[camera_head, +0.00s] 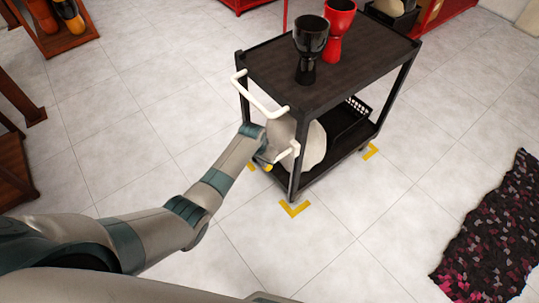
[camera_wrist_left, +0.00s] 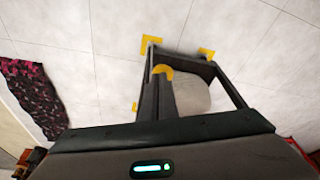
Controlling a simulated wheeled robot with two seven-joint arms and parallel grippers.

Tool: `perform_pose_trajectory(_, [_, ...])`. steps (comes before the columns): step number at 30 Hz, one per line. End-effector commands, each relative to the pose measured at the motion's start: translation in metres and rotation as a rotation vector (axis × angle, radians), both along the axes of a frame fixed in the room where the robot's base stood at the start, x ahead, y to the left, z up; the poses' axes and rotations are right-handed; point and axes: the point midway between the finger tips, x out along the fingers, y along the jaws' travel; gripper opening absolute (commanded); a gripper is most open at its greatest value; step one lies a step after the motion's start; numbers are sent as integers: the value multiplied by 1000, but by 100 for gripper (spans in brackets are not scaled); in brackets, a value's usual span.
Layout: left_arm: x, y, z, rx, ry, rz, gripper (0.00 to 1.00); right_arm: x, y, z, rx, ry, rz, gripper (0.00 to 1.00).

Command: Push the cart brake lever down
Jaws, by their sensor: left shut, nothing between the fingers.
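The black two-shelf cart (camera_head: 310,85) stands in the middle of the head view, with a white push handle (camera_head: 262,101) on its near end. A short white bar (camera_head: 287,153) low by the near corner post looks like the brake lever. My left gripper (camera_head: 266,160) is at that bar's left end, shut and empty. Whether it touches the bar cannot be told. A small yellow piece (camera_head: 267,168) shows beside the gripper, and a yellow curved piece (camera_wrist_left: 163,72) shows in the left wrist view. My right gripper is out of view.
Black (camera_head: 310,45) and red (camera_head: 340,27) goblet drums stand on the cart's top. A pale rounded object (camera_head: 315,146) sits on its lower shelf. Yellow floor marks (camera_head: 294,209) lie by its corners. A dark patterned rug (camera_head: 490,235) lies right; the tiles between are clear.

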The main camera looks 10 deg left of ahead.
Motion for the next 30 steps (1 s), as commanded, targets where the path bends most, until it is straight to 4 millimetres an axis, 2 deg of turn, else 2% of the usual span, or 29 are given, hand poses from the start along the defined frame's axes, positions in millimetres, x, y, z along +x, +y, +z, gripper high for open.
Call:
perform_pose_trajectory(11, [-9,3,38,-1,-4,-1,0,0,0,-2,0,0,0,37])
perform_pose_trajectory(30, [-34,10,138,0,-3,-1,0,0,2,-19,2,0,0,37])
